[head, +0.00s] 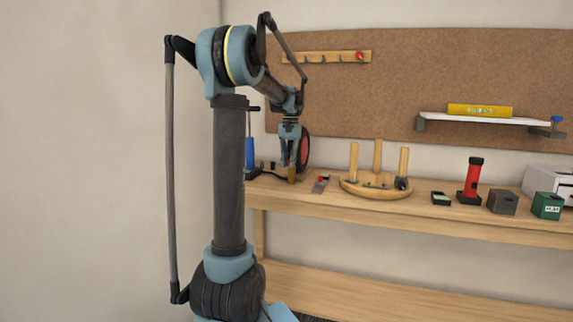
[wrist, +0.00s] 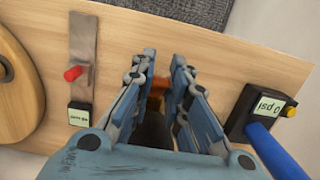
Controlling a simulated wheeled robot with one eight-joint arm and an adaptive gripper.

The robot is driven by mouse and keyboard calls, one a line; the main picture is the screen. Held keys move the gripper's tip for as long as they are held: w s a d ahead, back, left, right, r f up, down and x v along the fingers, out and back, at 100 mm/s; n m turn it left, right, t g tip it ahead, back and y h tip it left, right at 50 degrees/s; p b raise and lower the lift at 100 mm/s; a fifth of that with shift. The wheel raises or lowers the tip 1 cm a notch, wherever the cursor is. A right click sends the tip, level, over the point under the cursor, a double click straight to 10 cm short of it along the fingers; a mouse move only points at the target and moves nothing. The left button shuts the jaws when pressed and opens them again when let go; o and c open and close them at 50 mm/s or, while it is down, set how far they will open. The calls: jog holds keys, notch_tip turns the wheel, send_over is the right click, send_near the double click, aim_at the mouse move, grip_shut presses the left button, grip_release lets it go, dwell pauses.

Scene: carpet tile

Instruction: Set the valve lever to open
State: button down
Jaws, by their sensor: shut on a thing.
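My gripper (wrist: 160,85) points down at the left end of the bench, its fingers closed around an orange-brown piece (wrist: 155,92). In the head view, the gripper (head: 292,168) is at bench height, with the brown piece (head: 292,178) showing below its fingers. A dark rounded part lies between the fingers in the wrist view; most of it is hidden. I cannot tell for sure whether the held piece is the valve lever. A metal strip with a red knob (wrist: 73,73) and a small black labelled box (wrist: 80,117) lies left of the gripper, apart from it.
A blue cylinder (head: 250,153) stands left of the gripper; its base display (wrist: 268,110) reads 0 psi. A red-and-black disc (head: 305,147) is close behind the gripper. A wooden holder with pegs (head: 375,190) stands to the right. A red flashlight-like object (head: 473,178) and boxes stand further right.

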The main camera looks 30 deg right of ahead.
jog(key=c, duration=1.6)
grip_release()
jog(key=shift+o, duration=0.2)
jog(key=shift+r, duration=0.15)
notch_tip(320, 180, up, 12)
jog(key=w+d, duration=0.1)
jog(key=shift+f, duration=0.2)
jog(key=shift+w, duration=0.1)
